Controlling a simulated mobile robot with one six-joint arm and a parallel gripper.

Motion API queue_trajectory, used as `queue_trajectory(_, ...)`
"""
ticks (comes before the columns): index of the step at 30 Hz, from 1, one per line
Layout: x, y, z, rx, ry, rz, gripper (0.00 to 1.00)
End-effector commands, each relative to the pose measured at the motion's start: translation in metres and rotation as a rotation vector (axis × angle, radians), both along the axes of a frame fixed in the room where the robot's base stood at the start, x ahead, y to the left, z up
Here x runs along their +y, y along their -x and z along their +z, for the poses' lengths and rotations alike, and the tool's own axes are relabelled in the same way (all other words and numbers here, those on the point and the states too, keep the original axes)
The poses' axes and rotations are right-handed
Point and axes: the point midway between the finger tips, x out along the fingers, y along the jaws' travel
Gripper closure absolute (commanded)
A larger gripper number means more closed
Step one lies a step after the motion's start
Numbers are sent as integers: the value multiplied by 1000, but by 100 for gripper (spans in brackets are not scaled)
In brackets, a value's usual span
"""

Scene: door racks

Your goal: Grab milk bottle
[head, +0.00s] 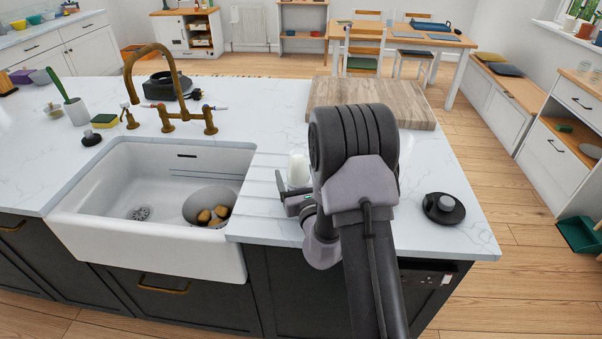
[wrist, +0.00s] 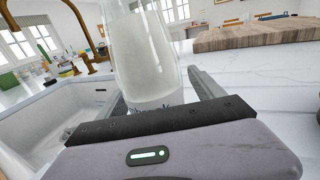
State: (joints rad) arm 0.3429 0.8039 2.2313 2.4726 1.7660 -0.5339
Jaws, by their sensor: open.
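The milk bottle (wrist: 143,55) is clear glass with white milk inside. In the wrist view it stands upright between the two fingers of my gripper (wrist: 160,88), with its top cut off by the frame. The fingers are apart on either side of it; whether they touch the glass I cannot tell. In the head view the bottle (head: 298,167) shows as a small white shape on the counter just right of the sink. My gripper (head: 288,190) is low beside it there, and my arm hides much of that area.
The white sink (head: 150,233) with a bowl (head: 207,204) in it lies to the left. A wooden board (head: 400,103) lies behind my arm. A dark round object (head: 443,208) sits to the right on the counter. A brass tap (head: 165,75) rises behind the sink.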

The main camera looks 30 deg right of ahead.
Motion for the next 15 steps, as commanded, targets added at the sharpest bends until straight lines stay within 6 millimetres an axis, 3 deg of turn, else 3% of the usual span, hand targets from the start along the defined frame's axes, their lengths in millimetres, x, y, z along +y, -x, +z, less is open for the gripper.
queue_trajectory(5, 0, 0, 0, 0, 0, 0, 23)
queue_trajectory(6, 0, 0, 0, 0, 0, 0, 26)
queue_trajectory(15, 0, 0, 0, 1, 0, 1, 85)
